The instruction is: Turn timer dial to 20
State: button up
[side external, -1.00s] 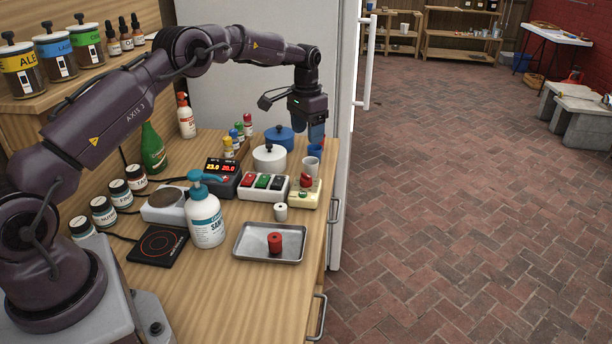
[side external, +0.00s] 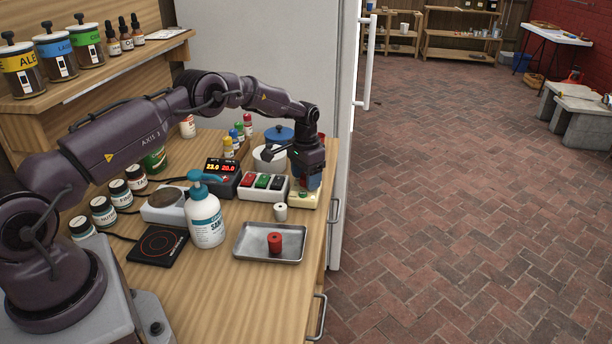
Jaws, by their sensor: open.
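The timer is a small cream box (side external: 302,202) at the right edge of the counter, with a green spot on its front. Its red dial, seen in the earlier frame, is hidden behind my gripper now. My gripper (side external: 308,182) points down right over the timer, its bluish fingers low at the dial's place. My gripper is open. I cannot tell whether the fingers are around the dial or touching it. The dial's setting cannot be read.
A switch box (side external: 263,187) with red, green and black rockers stands just left of the timer. White (side external: 265,158) and blue-lidded pots (side external: 279,134) are behind. A pump bottle (side external: 206,220), a white spool-like piece (side external: 280,212) and a metal tray (side external: 253,245) holding a red cylinder are nearer.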

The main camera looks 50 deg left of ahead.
jog(key=c, duration=0.9)
jog(key=shift+n, duration=0.3)
jog(key=n, duration=0.3)
jog(key=shift+n, duration=1.7)
jog(key=o, duration=0.9)
